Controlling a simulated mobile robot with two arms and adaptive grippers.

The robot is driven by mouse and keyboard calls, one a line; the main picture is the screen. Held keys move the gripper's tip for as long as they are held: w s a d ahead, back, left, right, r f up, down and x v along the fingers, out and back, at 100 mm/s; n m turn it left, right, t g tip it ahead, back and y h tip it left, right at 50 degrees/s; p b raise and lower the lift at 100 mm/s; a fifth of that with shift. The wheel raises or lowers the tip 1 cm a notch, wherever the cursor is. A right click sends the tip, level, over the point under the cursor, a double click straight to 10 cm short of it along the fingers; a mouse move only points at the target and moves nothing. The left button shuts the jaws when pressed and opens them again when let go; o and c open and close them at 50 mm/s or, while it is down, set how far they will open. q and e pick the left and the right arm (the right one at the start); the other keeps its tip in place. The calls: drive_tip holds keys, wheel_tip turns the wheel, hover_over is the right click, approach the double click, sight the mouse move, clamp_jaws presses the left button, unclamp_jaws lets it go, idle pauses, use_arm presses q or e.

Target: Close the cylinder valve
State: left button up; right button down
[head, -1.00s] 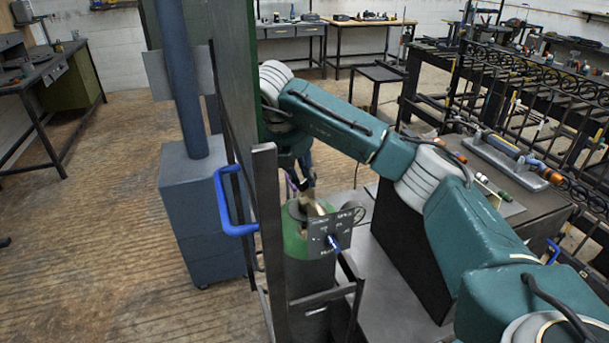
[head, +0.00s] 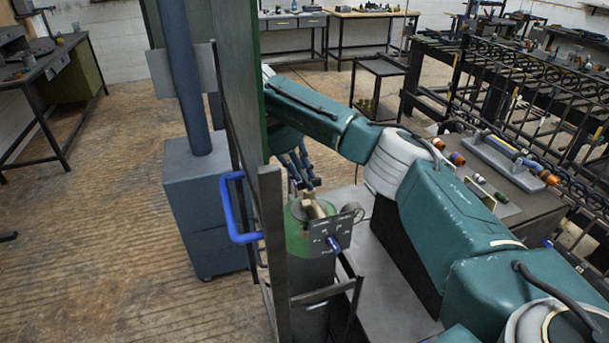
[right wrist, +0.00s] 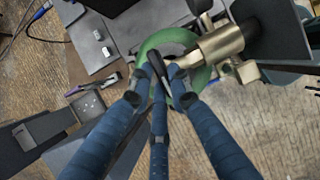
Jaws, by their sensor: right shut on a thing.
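The green gas cylinder (head: 296,238) stands upright in a dark cart frame in the head view. Its brass valve (head: 312,209) is on top, and it shows larger in the right wrist view (right wrist: 220,44). My right gripper (head: 306,186) is at the valve from above and behind. In the right wrist view its blue fingers (right wrist: 166,78) close around a small dark part at the end of the brass valve, over the green cylinder ring (right wrist: 158,42). The fingers hide much of the held part. My left gripper is not in view.
A dark plate (head: 330,234) hangs in front of the cylinder top. The cart's upright post (head: 272,240), blue handle (head: 229,210) and a tall green panel (head: 238,80) stand close on the left. A bench with tools (head: 515,200) is at the right. Open floor lies left.

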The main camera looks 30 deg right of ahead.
drive_tip(key=shift+w+d+r, duration=0.1)
drive_tip(key=shift+r, duration=0.1)
drive_tip(key=c, duration=1.6)
unclamp_jaws()
drive_tip(key=shift+f, duration=0.1)
wheel_tip(320, 180, up, 10)
drive_tip(key=shift+f, duration=0.1)
